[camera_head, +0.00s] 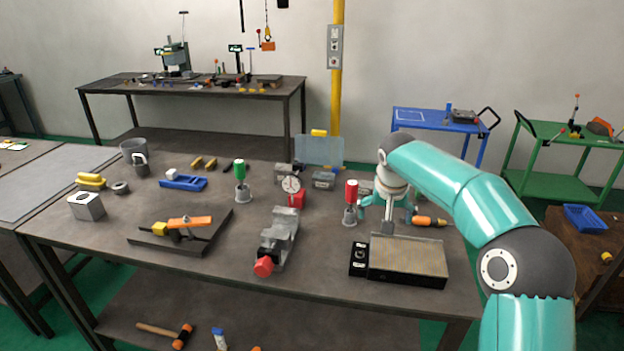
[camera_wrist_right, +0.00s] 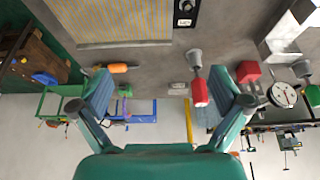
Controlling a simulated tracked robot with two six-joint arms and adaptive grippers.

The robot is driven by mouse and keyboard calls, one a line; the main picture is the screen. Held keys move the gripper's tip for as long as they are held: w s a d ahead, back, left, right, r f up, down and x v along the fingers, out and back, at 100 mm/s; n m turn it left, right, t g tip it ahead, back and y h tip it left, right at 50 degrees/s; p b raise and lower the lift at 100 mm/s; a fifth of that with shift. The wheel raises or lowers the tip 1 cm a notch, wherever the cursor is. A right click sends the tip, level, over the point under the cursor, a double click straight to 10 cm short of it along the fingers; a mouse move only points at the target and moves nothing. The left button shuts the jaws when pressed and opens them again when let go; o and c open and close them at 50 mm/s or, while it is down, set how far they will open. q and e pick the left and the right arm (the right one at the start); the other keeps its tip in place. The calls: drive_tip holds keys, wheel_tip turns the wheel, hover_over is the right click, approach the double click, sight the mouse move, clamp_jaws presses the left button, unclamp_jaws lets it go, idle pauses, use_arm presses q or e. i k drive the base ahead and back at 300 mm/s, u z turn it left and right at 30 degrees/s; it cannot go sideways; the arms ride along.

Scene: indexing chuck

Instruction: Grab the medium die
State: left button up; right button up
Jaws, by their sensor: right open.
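I cannot tell for sure which thing is the medium die. Grey metal blocks (camera_head: 324,180) stand at the back of the bench, beside a dial gauge (camera_head: 291,184) on a red base. A red-handled tool with a grey foot (camera_head: 351,203) stands just left of my right gripper (camera_head: 384,208). A green-handled one (camera_head: 241,181) stands further left. In the right wrist view my right gripper (camera_wrist_right: 160,92) has its fingers wide apart with nothing held; the red-handled tool (camera_wrist_right: 199,88) shows beyond them, nearer the right finger. My left gripper is not in view.
A black-edged plate with a ribbed top (camera_head: 408,261) lies below my right gripper, with an orange-handled tool (camera_head: 429,221) to its upper right. A grey vise (camera_head: 279,238) stands mid-bench. A dark plate with an orange-handled clamp (camera_head: 183,228) lies left. The front-left corner is bare.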

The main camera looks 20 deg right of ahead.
sight(322, 181)
drive_tip(key=z, duration=0.05)
drive_tip(key=i, duration=1.35)
